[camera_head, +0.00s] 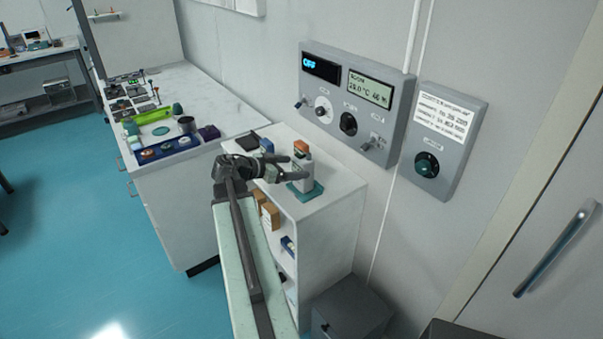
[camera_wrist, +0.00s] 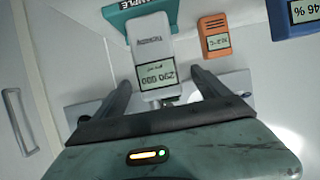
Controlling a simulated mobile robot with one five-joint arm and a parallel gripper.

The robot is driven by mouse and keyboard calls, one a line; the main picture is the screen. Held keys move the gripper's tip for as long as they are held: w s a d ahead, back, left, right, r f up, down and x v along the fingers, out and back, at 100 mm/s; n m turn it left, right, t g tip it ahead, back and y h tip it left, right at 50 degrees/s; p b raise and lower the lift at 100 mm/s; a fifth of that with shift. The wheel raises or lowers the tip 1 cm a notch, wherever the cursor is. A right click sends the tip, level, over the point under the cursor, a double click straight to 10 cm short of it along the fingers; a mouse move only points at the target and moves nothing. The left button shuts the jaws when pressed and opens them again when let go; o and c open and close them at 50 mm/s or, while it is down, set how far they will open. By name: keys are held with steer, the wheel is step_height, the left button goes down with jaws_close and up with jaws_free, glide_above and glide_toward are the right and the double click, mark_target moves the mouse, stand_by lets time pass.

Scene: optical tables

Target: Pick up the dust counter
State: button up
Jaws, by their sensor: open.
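The dust counter, which I take to be the pale grey handheld device with a digit display (camera_wrist: 152,50), stands on the cabinet top; it also shows in the head view (camera_head: 304,178). My gripper (camera_head: 291,168) is open beside the device. In the wrist view my fingers (camera_wrist: 161,80) point toward it, one to each side of its near end. I cannot tell whether they touch it.
An orange meter (camera_wrist: 214,36) stands close right of the device, with a blue meter (camera_wrist: 292,18) farther right. The cabinet (camera_head: 345,190) stands against the wall below control panels (camera_head: 358,97).

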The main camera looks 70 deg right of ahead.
mark_target(310, 168)
steer(key=x, duration=0.2)
steer(key=shift+s+d+f+b, duration=0.2)
steer(key=shift+s+b, duration=0.1)
steer(key=shift+b, duration=0.1)
steer(key=b+x, duration=0.1)
steer(key=x, duration=0.1)
steer(key=b+x, duration=0.1)
steer(key=x, duration=0.1)
steer(key=shift+s+d+f, duration=0.1)
steer(key=shift+d+f, duration=0.15)
steer(key=shift+f, duration=0.2)
steer(key=shift+s+d, duration=0.2)
steer(key=shift+r, duration=0.1)
jaws_close()
